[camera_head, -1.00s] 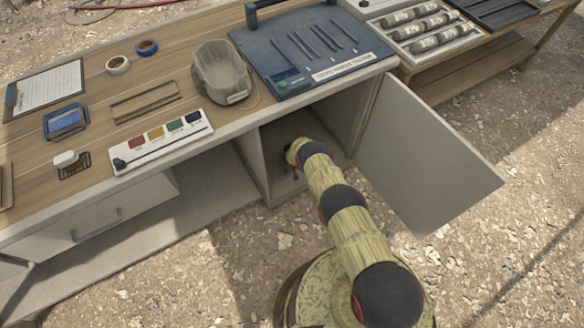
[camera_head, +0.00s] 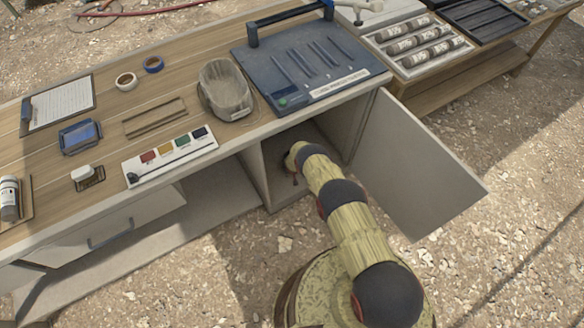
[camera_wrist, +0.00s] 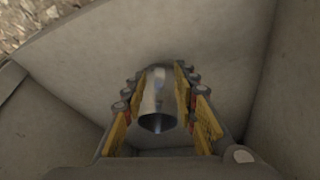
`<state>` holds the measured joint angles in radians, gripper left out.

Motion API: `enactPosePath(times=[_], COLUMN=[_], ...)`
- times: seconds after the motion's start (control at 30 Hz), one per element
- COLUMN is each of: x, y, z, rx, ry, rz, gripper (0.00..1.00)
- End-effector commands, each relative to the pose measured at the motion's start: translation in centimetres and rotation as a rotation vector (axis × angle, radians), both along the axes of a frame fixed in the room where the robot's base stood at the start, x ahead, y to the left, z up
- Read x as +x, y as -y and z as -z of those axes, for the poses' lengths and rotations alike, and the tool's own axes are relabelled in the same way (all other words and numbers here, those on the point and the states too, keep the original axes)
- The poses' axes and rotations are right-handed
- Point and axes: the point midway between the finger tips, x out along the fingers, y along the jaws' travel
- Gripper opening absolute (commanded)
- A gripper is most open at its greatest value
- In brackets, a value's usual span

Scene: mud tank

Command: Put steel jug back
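The steel jug (camera_wrist: 157,112) is a shiny grey cylinder with a dark round opening, seen in the wrist view between the yellow-padded fingers of my gripper (camera_wrist: 160,78). The fingers close in on both its sides and appear to hold it. In the head view my arm reaches into the open cupboard compartment (camera_head: 277,190) under the bench. The gripper and jug are hidden there behind the wrist. Pale cupboard panels surround them in the wrist view. Whether the jug touches the cupboard floor I cannot tell.
The cupboard door (camera_head: 425,170) stands wide open to the right of my arm. The wooden bench top (camera_head: 50,165) above carries a clear tub (camera_head: 225,90), a blue case (camera_head: 310,65) and a colour chart (camera_head: 170,155). A drawer (camera_head: 110,230) is at the left. Gravel ground lies in front.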

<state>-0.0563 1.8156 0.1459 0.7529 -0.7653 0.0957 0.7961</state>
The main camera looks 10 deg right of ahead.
Motion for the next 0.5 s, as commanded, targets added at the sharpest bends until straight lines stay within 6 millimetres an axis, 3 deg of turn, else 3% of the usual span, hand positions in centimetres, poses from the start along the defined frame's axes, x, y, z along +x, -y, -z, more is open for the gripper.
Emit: enactPosePath(times=[0.03, 0.23, 0.5], x=[-0.2, -0.9, -1.7], y=[0.0, -0.2, -0.2], z=[-1.1, -3.2, -4.7], rx=[0.000, 0.000, 0.000], ry=[0.000, 0.001, 0.000], rz=[-0.001, -0.001, -0.001], gripper=[0.29, 0.29, 0.29])
